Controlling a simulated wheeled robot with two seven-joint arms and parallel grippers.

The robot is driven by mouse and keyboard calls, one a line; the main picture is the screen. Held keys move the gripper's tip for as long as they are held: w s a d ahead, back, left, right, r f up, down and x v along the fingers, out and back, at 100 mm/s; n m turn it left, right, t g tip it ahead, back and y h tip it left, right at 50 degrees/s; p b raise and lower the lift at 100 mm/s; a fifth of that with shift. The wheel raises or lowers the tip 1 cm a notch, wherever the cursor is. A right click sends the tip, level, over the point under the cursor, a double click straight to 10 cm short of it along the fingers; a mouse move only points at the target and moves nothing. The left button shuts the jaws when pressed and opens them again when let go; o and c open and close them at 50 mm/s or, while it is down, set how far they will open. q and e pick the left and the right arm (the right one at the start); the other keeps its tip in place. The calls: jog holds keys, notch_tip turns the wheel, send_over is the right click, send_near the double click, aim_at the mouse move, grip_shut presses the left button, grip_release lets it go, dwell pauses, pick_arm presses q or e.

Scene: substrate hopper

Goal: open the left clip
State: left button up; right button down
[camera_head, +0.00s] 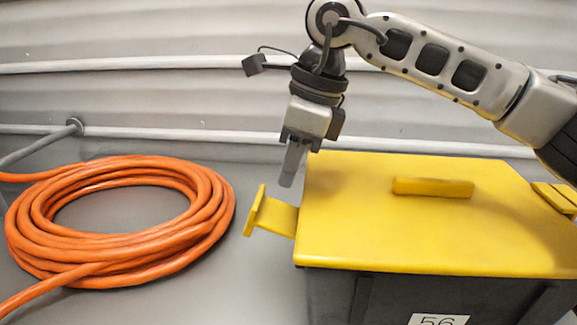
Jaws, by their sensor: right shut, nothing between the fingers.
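A dark hopper (330,290) with a yellow lid (350,235) stands at the right. The left clip (272,215) is a yellow tab at the lid's left edge. It sticks out to the left, with an upturned plate at its outer end. My right gripper (290,180) points down just above and behind the clip, beside the lid's back left corner. Its fingers are together and hold nothing. I cannot tell whether it touches the clip; a small gap seems to show. My left gripper is not in view.
A raised yellow handle (433,187) sits on the lid. Another yellow clip (555,197) is at the lid's right edge. A coiled orange hose (120,255) lies left of the hopper. A ribbed wall (150,95) with pipes runs behind.

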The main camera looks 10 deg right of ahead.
dwell(0.3)
